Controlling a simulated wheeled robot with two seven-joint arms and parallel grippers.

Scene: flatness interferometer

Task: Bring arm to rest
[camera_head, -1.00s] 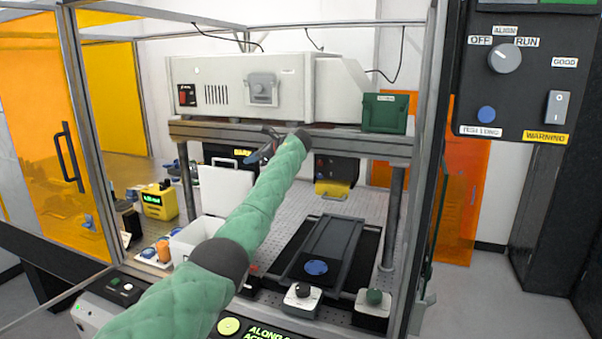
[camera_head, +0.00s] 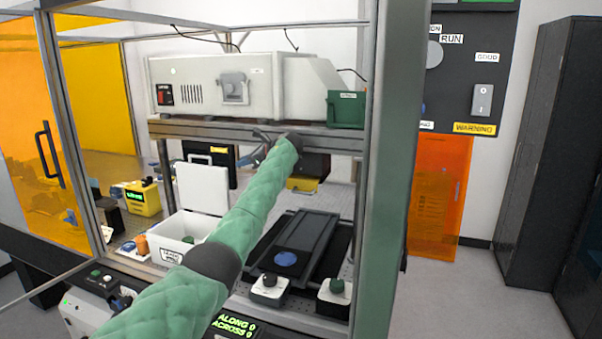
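My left arm, in a green quilted sleeve, reaches from the bottom left into the framed enclosure. My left gripper (camera_head: 262,150) is a small dark shape at its far end, just below the front beam of the raised shelf. My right gripper is not in view.
A pale instrument (camera_head: 235,87) and green box (camera_head: 345,109) sit on the shelf. Below are an open white box (camera_head: 180,228), a dark stage (camera_head: 300,233) and two knobs. An enclosure post (camera_head: 395,170) stands right of the arm; floor beyond is clear.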

